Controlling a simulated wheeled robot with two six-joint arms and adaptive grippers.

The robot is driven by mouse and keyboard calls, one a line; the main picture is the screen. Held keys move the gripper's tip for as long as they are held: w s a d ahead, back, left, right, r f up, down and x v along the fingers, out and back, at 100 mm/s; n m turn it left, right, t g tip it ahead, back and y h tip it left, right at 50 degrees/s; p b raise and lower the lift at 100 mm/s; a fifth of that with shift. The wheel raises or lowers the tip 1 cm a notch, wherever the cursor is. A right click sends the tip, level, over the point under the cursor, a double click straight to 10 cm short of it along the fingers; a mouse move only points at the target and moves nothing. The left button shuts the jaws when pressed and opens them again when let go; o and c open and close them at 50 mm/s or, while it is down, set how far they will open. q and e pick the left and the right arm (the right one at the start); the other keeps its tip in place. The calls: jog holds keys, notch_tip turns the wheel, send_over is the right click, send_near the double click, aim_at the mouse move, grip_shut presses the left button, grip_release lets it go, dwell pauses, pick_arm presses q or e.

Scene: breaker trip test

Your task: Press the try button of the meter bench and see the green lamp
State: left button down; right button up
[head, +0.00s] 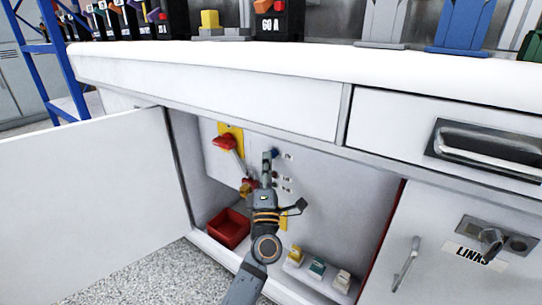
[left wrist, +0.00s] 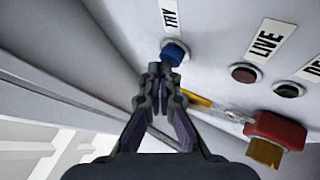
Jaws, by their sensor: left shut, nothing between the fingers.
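The blue try button (left wrist: 176,52) sits on the white panel under a label reading TRY (left wrist: 170,14). In the head view the button (head: 275,152) shows just beside my fingertips. My left gripper (head: 267,157) is shut and empty inside the open cupboard. In the left wrist view its fingertips (left wrist: 160,70) are right at the button; I cannot tell whether they touch it. A dark red lamp (left wrist: 243,73) sits by the LIVE label. A dark green lamp (left wrist: 289,90) sits by a partly cut-off label and looks unlit. My right gripper is not in view.
A red-handled lever (head: 224,142) is on the panel's left. A red bin (head: 220,236) and several small blocks (head: 317,268) are on the cupboard floor. The open door (head: 100,195) stands at left. The white worktop (head: 250,62) overhangs above; a LINKS cupboard (head: 440,225) is at right.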

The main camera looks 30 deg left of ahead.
pick_arm(q)
jog(key=shift+w, duration=0.15)
dwell(0.5)
jog(key=shift+s+p, duration=0.3)
jog(key=shift+s, duration=0.6)
jog(key=s, duration=0.3)
jog(key=s+p, duration=0.1)
jog(key=s, duration=0.1)
jog(key=shift+a, duration=0.25)
dwell(0.5)
